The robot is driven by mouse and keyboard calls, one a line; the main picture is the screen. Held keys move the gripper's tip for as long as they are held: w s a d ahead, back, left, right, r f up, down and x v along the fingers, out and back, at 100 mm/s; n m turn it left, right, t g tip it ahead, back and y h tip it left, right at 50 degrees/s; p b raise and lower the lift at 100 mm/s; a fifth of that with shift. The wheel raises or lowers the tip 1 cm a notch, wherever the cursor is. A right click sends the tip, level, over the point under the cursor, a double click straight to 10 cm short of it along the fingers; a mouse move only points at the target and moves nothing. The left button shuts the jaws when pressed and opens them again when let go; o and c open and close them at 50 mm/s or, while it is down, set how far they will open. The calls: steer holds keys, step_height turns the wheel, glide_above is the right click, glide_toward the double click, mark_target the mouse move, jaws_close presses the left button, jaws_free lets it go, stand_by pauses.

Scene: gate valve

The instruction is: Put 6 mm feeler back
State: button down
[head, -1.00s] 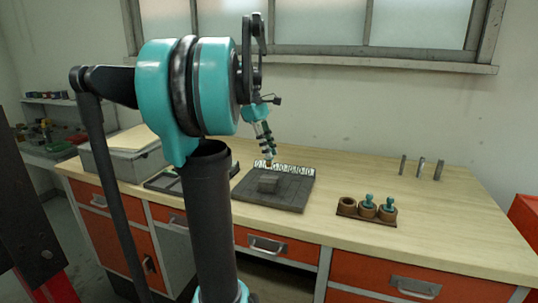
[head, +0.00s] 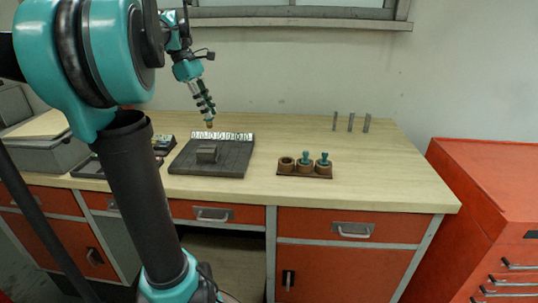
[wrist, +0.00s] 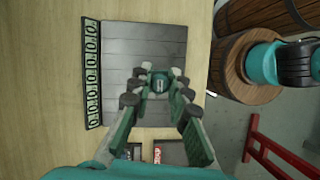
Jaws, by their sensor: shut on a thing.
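My gripper (head: 208,113) hangs above the back of a dark board (head: 232,165), pointing down and tilted. In the wrist view my gripper (wrist: 160,76) is shut on a small teal-topped piece (wrist: 158,84), which looks like a feeler. Its size mark cannot be read, and the fingers hide most of it. A brown rack (head: 303,174) stands right of the board. Its left cup (head: 286,163) is empty; the middle feeler (head: 305,158) and right feeler (head: 323,160) have teal knobs and sit upright in the other cups. My gripper is apart from the rack.
A grey block (head: 207,153) sits on the board, and a row of white digit tiles (head: 222,136) lines its back edge. Three metal posts (head: 351,122) stand at the back right. A red cabinet (head: 490,210) is right of the bench. The bench right of the rack is clear.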

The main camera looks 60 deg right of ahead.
steer(key=s+d+r, duration=0.4)
steer(key=s+d, duration=0.1)
steer(key=s, duration=0.6)
steer(key=s+d+r, duration=0.3)
steer(key=s+d, duration=0.2)
steer(key=s, duration=0.7)
steer(key=shift+m, duration=0.3)
steer(key=f, duration=1.9)
steer(key=shift+w+f, duration=0.2)
steer(key=shift+f, duration=0.05)
steer(key=c, duration=1.4)
jaws_free()
steer(key=shift+f, duration=0.1)
steer(key=shift+c, duration=0.2)
steer(key=v, duration=1.2)
steer(key=shift+w+d, duration=0.1)
